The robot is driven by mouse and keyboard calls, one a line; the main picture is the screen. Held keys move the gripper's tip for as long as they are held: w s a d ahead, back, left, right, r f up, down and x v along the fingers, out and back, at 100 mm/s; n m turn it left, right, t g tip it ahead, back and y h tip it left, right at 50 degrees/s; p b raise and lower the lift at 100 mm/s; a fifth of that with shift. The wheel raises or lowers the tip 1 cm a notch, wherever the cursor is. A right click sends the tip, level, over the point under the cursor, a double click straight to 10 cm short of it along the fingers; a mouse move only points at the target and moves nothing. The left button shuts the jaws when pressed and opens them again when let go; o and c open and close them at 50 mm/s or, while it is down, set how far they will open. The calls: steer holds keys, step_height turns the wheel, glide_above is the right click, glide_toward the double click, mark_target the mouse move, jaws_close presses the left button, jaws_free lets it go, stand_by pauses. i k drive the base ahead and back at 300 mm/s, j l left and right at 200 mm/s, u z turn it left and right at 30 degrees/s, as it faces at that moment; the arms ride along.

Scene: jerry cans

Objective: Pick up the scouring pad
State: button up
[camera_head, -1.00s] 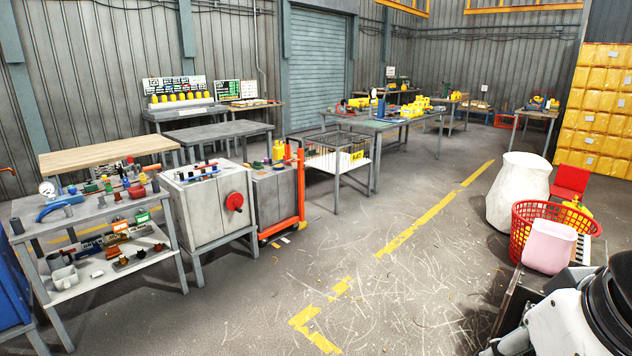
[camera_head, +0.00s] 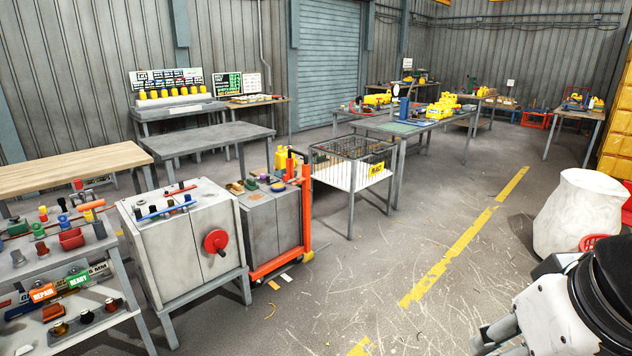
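I cannot make out the scouring pad for certain. Several small pad-like items lie on top of the grey cabinet (camera_head: 272,222) with the orange trolley frame. My white and black arm fills the lower right corner, well apart from the cabinet.
A grey cabinet with a red handwheel (camera_head: 216,242) stands left of the trolley. A cluttered bench (camera_head: 92,247) is at the lower left. A wire-cage table (camera_head: 352,178) stands behind right. A white sack (camera_head: 580,212) is at right. The middle floor is clear.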

mark_target(251, 184)
steer(key=i, duration=2.55)
steer(key=i+u, duration=0.35)
steer(key=i+l+u, duration=0.2)
steer(key=i+u, duration=0.15)
steer(key=i, duration=0.2)
steer(key=i+l+u, duration=0.55)
steer(key=i+u, duration=0.15)
steer(key=i+l+u, duration=0.65)
